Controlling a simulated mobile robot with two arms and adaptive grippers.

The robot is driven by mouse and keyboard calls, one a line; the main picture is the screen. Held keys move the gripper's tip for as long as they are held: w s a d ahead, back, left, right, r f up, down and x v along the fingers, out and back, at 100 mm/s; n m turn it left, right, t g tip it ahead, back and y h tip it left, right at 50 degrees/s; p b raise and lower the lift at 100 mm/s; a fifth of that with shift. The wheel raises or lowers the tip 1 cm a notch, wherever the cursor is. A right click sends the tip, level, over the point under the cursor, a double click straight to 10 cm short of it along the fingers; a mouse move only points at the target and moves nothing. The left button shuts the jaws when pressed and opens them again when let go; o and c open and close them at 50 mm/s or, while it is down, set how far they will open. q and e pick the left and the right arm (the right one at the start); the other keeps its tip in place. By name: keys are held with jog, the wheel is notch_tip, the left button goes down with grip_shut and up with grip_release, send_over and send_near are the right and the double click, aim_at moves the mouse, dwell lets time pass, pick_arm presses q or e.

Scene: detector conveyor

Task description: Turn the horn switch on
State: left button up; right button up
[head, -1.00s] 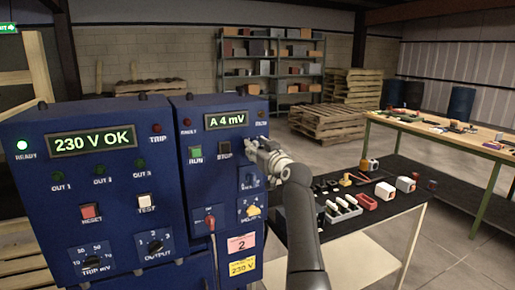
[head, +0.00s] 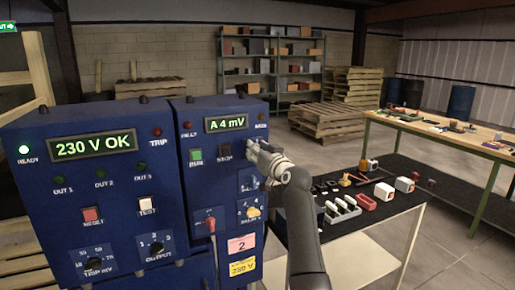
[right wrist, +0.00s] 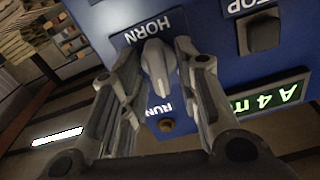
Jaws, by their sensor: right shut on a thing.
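The horn switch (right wrist: 157,66) is a grey knob on the blue panel, under the upside-down HORN label (right wrist: 148,28) in the right wrist view. My right gripper (right wrist: 157,62) has its fingers on either side of the knob and is shut on it. In the head view my right gripper (head: 257,155) is at the right edge of the smaller blue cabinet (head: 176,150) and hides the horn switch. My left gripper is not in view.
The display (head: 226,124) reads A 4 mV. Lower down are a red-handled switch (head: 210,222) and a yellow knob (head: 253,212). A black-topped table (head: 395,212) holds small parts.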

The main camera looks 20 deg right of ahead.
jog(key=shift+d+m+p, duration=0.1)
jog(key=shift+m+p, duration=0.85)
jog(key=shift+m, duration=0.95)
jog(key=shift+f, duration=0.1)
jog(key=o, duration=0.6)
jog(key=shift+o, duration=0.2)
jog(key=s, duration=1.2)
